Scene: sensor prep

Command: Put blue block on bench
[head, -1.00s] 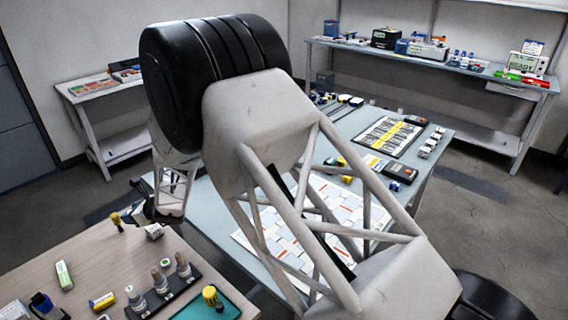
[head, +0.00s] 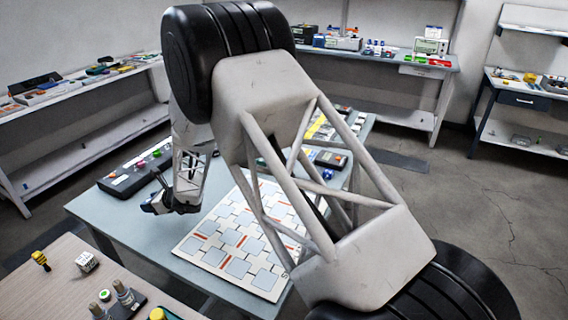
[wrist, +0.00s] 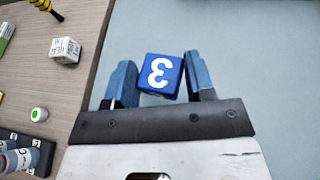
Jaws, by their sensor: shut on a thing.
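The blue block (wrist: 160,75), with a white 3 on its face, sits between my gripper's two blue fingers in the wrist view. My gripper (wrist: 161,62) is shut on it. In the head view my gripper (head: 156,206) is over the left part of the grey-blue bench (head: 130,230), left of the printed board. The block cannot be made out clearly from the fingers there. In the wrist view the bare bench top (wrist: 260,60) lies behind and right of the block. The height of the block above the bench is hard to tell.
A wooden table (head: 60,290) stands in front at left, with a white printed cube (head: 87,261), a yellow-black item (head: 41,260) and small bottles (head: 122,292). On the bench are a printed board (head: 235,240) and a dark button box (head: 135,172). The bench's near-left top is clear.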

